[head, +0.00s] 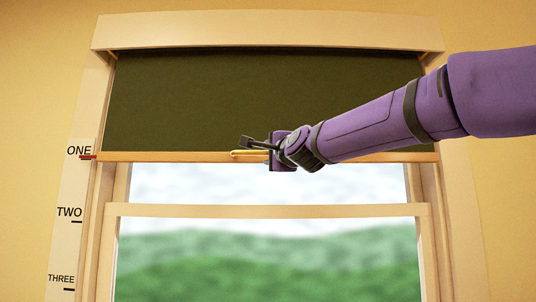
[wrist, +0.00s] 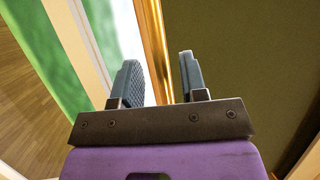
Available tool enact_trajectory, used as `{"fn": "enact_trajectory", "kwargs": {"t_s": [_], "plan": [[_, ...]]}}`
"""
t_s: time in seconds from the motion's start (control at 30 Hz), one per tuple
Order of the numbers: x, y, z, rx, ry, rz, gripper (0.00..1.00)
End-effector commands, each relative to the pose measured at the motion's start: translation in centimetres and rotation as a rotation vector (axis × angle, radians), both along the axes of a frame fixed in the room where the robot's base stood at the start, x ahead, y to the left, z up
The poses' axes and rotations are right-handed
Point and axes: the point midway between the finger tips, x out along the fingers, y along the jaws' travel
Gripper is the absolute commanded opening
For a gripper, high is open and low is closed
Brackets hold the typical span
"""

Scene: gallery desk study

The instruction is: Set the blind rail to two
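The dark olive blind (head: 200,100) covers the upper part of the window. Its wooden rail (head: 170,157) runs level along the bottom edge. A red pointer (head: 87,157) at the rail's left end sits at the ONE mark. Gaps show beside both fingers; contact cannot be told.
Labels TWO (head: 69,212) and THREE (head: 61,279) with dark ticks stand lower on the left window frame. A wooden sash bar (head: 270,210) crosses the window below the rail. Glass with a blurred green view lies behind. The space below the rail looks clear.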

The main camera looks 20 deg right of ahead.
Motion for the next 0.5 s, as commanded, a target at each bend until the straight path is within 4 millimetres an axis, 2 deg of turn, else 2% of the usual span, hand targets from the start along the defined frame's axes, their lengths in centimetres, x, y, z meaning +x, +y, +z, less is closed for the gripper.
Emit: {"fn": "enact_trajectory", "kwargs": {"t_s": [0.2,0.5], "plan": [[2.0,0.1,0.3,-0.001,0.0,-0.001,0.39],[2.4,0.2,0.4,-0.001,0.0,-0.001,0.39]]}}
